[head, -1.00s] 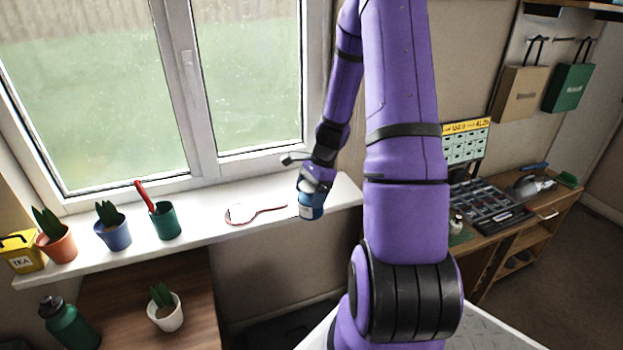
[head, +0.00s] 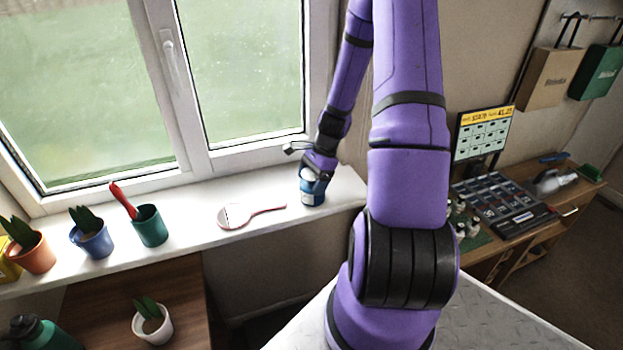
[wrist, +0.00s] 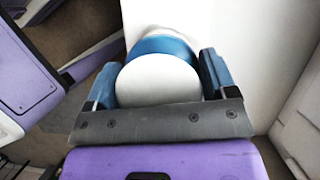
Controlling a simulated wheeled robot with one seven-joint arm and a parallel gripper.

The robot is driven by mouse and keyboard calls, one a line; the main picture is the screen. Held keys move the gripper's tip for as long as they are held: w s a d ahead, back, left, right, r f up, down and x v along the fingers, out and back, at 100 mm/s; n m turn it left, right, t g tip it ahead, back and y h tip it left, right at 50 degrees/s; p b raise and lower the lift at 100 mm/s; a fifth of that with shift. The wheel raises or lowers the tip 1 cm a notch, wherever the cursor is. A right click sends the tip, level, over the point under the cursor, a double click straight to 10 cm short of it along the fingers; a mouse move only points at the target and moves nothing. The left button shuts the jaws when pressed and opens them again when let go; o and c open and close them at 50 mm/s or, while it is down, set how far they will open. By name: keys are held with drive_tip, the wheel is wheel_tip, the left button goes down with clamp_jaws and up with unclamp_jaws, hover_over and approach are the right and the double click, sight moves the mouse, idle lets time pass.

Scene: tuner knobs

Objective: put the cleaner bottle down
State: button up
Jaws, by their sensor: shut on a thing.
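The cleaner bottle (head: 313,190) is a short blue cylinder with a white label, at the right end of the white windowsill (head: 200,240). It looks upright, and its base is at or just above the sill; I cannot tell which. My gripper (head: 317,172) is shut on its upper part from above. In the wrist view, the bottle (wrist: 158,85) shows a round white top and a blue band between the two blue fingers of my gripper (wrist: 157,72). Its lower part is mostly hidden there.
A red-rimmed hand mirror (head: 237,215) lies on the sill just left of the bottle. Further left stand a green pot (head: 152,228), a blue pot (head: 93,241) and an orange pot (head: 33,256). The window frame (head: 255,155) rises behind. Some sill right of the bottle is bare.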

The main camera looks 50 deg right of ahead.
drive_tip(key=shift+f, duration=0.15)
drive_tip(key=o, duration=1.1)
drive_tip(key=shift+c, duration=0.2)
